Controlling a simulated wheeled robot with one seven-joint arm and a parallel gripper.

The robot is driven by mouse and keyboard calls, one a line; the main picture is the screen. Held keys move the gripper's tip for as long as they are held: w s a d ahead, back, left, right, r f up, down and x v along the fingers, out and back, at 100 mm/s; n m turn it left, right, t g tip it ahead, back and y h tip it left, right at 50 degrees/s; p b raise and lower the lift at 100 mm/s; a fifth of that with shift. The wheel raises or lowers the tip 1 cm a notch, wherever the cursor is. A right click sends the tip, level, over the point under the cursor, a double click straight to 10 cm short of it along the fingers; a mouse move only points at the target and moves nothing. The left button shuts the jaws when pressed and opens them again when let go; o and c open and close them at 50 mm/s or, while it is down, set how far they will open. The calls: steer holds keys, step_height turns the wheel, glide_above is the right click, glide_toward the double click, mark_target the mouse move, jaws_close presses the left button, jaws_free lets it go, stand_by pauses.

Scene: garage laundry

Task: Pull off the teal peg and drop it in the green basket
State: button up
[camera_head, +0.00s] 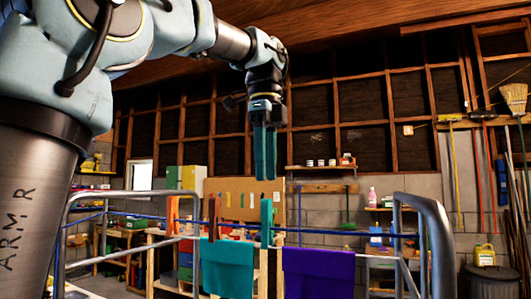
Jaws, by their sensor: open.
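The teal peg (267,220) stands upright on the blue line (340,233), between a teal cloth and a purple cloth. My gripper (265,178) points straight down with its two long teal fingers, right above the peg in the picture. The fingers are open with a narrow gap, and nothing shows between them. The fingertips appear apart from the peg, but the depth between them is hard to judge. I cannot make out the green basket for certain.
A brown peg (211,219) and an orange peg (172,215) are also on the line. The teal cloth (227,268) and purple cloth (318,274) hang below it. Metal rack frames (433,222) rise at both sides. Cluttered benches and shelves stand behind.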

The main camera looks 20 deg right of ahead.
mark_target(267, 202)
steer(key=shift+w+d+f+b, duration=0.1)
steer(key=shift+f+b, duration=1.8)
steer(key=shift+f, duration=1.75)
jaws_close()
steer(key=shift+r, duration=0.15)
steer(key=shift+r+p, duration=2)
steer(key=shift+r, duration=0.9)
